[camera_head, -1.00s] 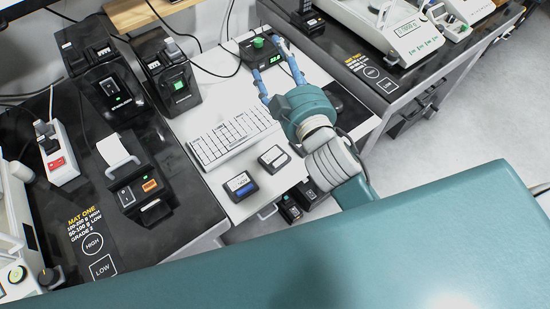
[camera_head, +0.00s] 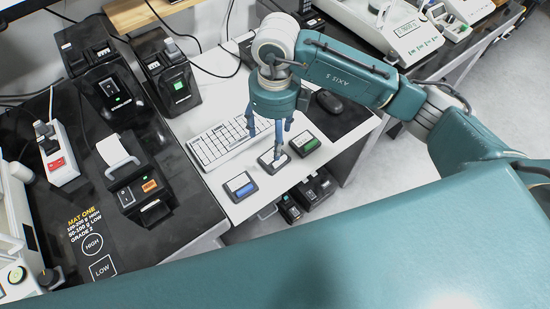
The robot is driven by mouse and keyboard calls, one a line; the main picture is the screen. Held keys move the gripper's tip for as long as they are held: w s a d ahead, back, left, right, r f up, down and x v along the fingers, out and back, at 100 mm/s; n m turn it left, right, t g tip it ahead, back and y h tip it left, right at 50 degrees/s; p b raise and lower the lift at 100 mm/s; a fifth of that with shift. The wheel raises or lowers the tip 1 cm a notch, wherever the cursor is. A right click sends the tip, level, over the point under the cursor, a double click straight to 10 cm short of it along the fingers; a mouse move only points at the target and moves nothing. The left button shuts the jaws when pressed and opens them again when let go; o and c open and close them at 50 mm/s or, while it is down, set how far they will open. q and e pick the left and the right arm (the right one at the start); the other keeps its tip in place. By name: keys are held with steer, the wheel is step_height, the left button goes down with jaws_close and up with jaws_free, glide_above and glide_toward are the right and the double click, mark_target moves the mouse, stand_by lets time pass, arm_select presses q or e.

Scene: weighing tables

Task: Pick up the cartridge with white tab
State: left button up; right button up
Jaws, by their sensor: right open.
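The cartridge with the white tab (camera_head: 267,166) is a flat dark block on the white desk, the middle one of a slanted row of three. A blue-tab cartridge (camera_head: 240,187) lies to its left and nearer, and a green-tab cartridge (camera_head: 304,145) to its right and farther. My right gripper (camera_head: 267,138) points down just over the far side of the white-tab cartridge. Its blue fingers are spread and empty, and one finger covers part of that cartridge. I cannot tell whether the finger touches it. My left gripper is not in view.
A white keyboard (camera_head: 222,142) lies just left of the gripper. A dark mouse (camera_head: 329,102) is beyond the green-tab cartridge. Black devices (camera_head: 312,190) sit below the desk's front edge. A label printer (camera_head: 133,181) stands on the left black table.

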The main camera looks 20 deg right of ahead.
steer(key=f, duration=0.2)
steer(key=d+f, duration=0.1)
steer(key=f, duration=0.2)
steer(key=shift+w+f+p, duration=0.1)
steer(key=shift+p, duration=0.25)
steer(key=f+p, duration=0.1)
steer(key=f, duration=0.3)
steer(key=shift+a, duration=0.2)
steer(key=shift+f, duration=0.7)
steer(key=c, duration=0.9)
steer(key=shift+r, duration=0.1)
